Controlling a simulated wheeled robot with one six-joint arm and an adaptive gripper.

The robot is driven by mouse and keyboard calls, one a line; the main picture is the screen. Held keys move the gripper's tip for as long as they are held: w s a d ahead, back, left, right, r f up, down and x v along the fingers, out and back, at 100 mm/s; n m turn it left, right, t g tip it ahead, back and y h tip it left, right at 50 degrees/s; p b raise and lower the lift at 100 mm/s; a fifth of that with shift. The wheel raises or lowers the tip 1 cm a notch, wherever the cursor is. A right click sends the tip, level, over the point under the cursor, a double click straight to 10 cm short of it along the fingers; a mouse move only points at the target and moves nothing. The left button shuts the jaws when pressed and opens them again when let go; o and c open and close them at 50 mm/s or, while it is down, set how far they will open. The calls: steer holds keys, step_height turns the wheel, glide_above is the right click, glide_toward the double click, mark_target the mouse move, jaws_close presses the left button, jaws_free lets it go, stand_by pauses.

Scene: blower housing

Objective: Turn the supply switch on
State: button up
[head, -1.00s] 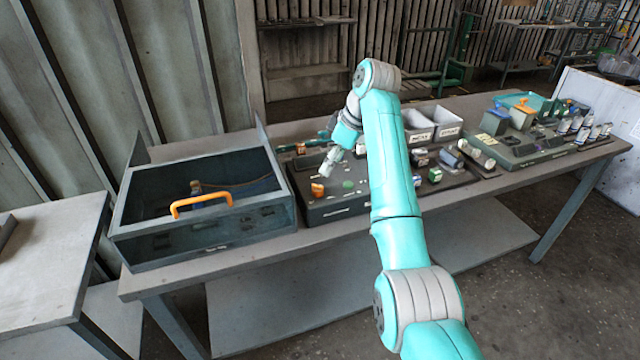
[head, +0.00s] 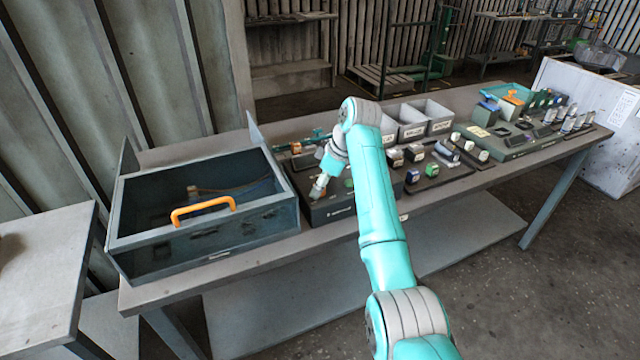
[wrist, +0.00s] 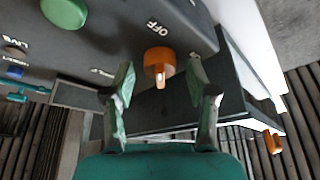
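The supply switch is an orange knob (wrist: 158,62) on a dark control panel (wrist: 110,35), seen in the wrist view. A pale ridge on the knob faces the bottom of the picture. An "OFF" label is printed beside the knob; another label to the left is partly hidden by a finger. My gripper (wrist: 160,75) is open, with one finger on each side of the knob and a gap on both sides. In the head view my gripper (head: 318,190) is low over the left part of the panel (head: 338,212) and covers the knob.
An open dark bin (head: 145,240) with an orange handle (head: 203,209) stands close to the left of the panel. A green button (wrist: 64,12) is on the panel. The floor in front is clear.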

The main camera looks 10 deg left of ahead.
jaws_close()
steer(key=shift+m, duration=0.3)
steer(key=m+t, duration=0.1)
steer(key=m, duration=0.1)
steer(key=m+t, duration=0.1)
steer(key=m, duration=0.1)
steer(key=shift+s+a+h, duration=0.1)
steer(key=shift+h, duration=0.2)
steer(key=m+t+h, duration=0.1)
steer(key=m, duration=0.3)
steer(key=shift+m, duration=0.4)
steer(key=m+h, duration=0.1)
steer(key=m, duration=0.1)
steer(key=m+h, duration=0.1)
steer(key=m, duration=0.1)
steer(key=shift+s+a+m+t, duration=0.1)
steer(key=shift+a+m+t, duration=0.05)
steer(key=shift+m+t, duration=0.15)
steer(key=shift+m+h, duration=0.8)
steer(key=shift+m, duration=1.1)
